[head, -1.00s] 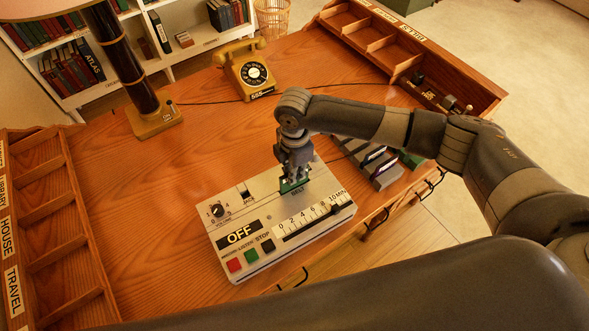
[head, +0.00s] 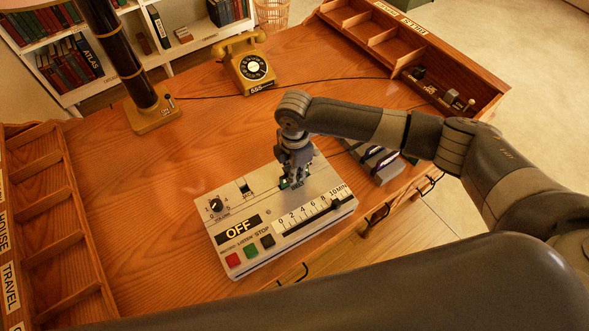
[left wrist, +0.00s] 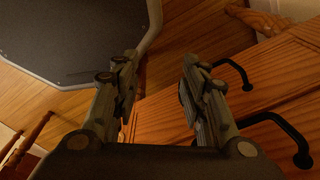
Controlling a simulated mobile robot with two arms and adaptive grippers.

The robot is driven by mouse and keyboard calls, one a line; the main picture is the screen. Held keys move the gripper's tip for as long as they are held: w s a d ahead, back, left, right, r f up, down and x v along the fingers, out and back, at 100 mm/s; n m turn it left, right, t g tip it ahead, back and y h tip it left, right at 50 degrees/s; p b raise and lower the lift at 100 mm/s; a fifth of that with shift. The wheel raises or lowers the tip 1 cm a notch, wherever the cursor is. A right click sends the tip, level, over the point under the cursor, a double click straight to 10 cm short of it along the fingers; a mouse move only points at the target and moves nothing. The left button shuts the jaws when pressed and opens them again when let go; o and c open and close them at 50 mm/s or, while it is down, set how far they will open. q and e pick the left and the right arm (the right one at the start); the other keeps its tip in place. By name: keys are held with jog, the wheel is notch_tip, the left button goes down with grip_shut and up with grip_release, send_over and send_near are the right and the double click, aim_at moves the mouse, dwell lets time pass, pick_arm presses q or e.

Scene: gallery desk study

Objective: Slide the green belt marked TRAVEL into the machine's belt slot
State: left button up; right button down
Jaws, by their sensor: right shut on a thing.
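The machine (head: 320,214) is a pale grey box on the desk with a dial, an OFF plate, a minute scale and red, green and black buttons. My right gripper (head: 292,182) points down onto its top, behind the scale, and is shut on the green belt (head: 284,184). Only a small green part shows at the fingertips. The fingers hide the belt slot and any lettering on the belt, so I cannot tell how deep it sits. My left gripper (left wrist: 157,78) shows in the left wrist view, open and empty, near the desk's drawer fronts.
A dark rack (head: 382,166) with other belts stands right of the machine, partly behind my right arm. A yellow telephone (head: 247,67), a lamp (head: 150,106) and wooden pigeonholes (head: 50,215) stand around the desk. The desk top (head: 150,190) left of the machine is clear.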

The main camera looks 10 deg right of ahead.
jog(key=shift+f+b, duration=0.3)
jog(key=shift+f, duration=0.35)
jog(key=c, duration=1.6)
grip_release()
notch_tip(320, 180, up, 12)
jog(key=shift+s+f, duration=0.1)
